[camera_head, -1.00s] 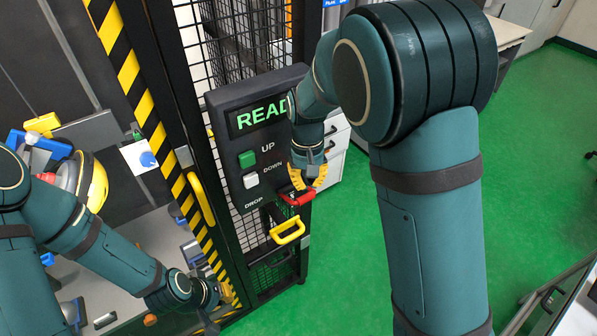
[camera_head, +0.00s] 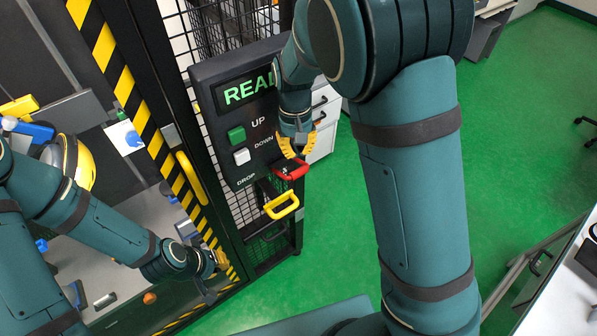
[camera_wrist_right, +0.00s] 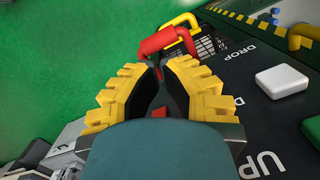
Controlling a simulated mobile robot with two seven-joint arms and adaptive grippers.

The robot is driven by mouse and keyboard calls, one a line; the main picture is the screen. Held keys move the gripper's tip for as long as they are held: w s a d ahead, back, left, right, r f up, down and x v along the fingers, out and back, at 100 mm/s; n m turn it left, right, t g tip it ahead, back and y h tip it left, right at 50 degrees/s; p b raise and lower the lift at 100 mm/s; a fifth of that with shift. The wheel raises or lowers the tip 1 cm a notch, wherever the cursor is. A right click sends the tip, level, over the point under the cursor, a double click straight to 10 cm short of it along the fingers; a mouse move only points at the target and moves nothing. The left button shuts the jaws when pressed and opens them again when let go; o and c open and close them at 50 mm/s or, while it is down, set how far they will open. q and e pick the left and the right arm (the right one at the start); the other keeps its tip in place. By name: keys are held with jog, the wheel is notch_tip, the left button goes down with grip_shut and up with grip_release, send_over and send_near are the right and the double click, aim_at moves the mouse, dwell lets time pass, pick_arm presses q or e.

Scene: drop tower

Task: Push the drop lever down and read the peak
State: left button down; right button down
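The black control panel (camera_head: 215,150) has a green "READ…" display (camera_head: 247,88), its end hidden by my right arm. The red drop lever handle (camera_head: 292,170) sticks out beside the DROP label. My right gripper (camera_head: 294,152) is just above the handle. In the right wrist view, its yellow fingers (camera_wrist_right: 162,68) are apart, with the red handle (camera_wrist_right: 166,41) just beyond the tips and no clear grip on it. My left gripper (camera_head: 218,262) is low by the striped tower post; its fingers are too small to read.
A yellow handle (camera_head: 281,205) sits just below the red one. The panel also holds a green UP button (camera_head: 236,134) and a white DOWN button (camera_head: 241,156). A striped post (camera_head: 140,105) and mesh cage stand to the left. Green floor (camera_head: 520,140) is open to the right.

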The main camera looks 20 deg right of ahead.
aim_at(298, 169)
jog(key=shift+s+f+b, duration=0.2)
jog(key=shift+f+b, duration=0.9)
jog(key=shift+f, duration=0.3)
jog(key=shift+s+f+b, duration=0.15)
jog(key=shift+f+b, duration=0.9)
jog(key=shift+f, duration=0.35)
